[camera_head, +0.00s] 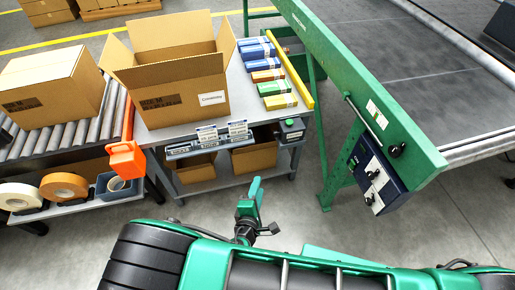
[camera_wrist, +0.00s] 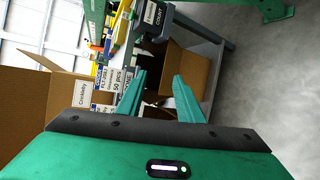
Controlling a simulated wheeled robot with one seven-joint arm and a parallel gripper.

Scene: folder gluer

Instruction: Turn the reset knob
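A dark blue control box (camera_head: 378,178) hangs on the side of the green machine frame (camera_head: 400,125) at the right of the head view. It carries white plates with small dark controls; I cannot read which is the reset knob. A black knob (camera_head: 397,150) sits on the green frame just above the box. My gripper (camera_head: 256,190) is in the lower middle of the head view, well left of the box and apart from it. In the wrist view my gripper (camera_wrist: 158,80) has its two green fingers spread, with nothing held between them. The control box does not show in the wrist view.
A grey table (camera_head: 160,131) with an open carton (camera_head: 185,85) and coloured small boxes (camera_head: 268,76) stands ahead of my gripper. A roller conveyor (camera_head: 60,137) is at the left. Cartons also show in the wrist view (camera_wrist: 35,110). The floor between table and machine is clear.

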